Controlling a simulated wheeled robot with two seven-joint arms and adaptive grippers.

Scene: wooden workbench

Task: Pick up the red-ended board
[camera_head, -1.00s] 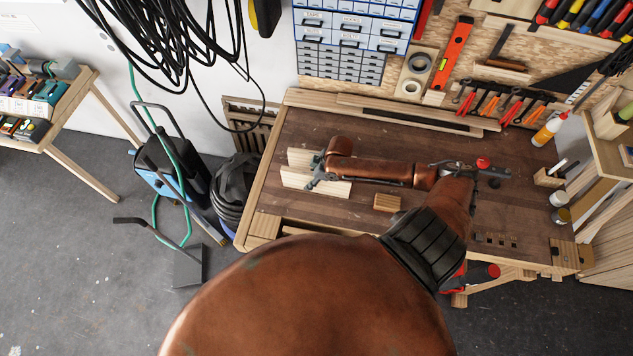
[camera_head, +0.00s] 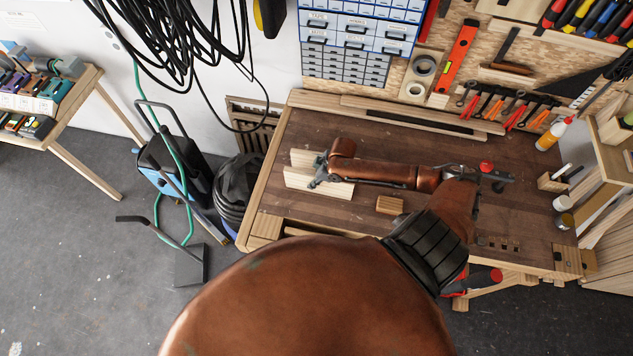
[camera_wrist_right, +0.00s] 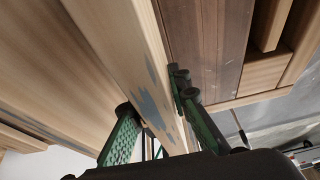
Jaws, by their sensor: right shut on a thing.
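Two light wooden boards lie near the left side of the workbench, a front board (camera_head: 325,187) and a back board (camera_head: 302,157). My right gripper (camera_head: 317,172) is at their left part, with the arm coming in from the right. In the right wrist view, the gripper (camera_wrist_right: 152,112) is shut on a pale board (camera_wrist_right: 125,45), one finger on each side. This board has blue-grey patches near the fingers. I see no red end in either view, and I cannot tell which of the two boards is held. My left gripper is not in view.
The workbench (camera_head: 290,205) has a small wooden block (camera_head: 390,205) in front of my arm. Long strips (camera_head: 420,117) lie along its back edge. Bottles and a red-topped item stand at the right. A black vacuum (camera_head: 238,185) stands left of the bench.

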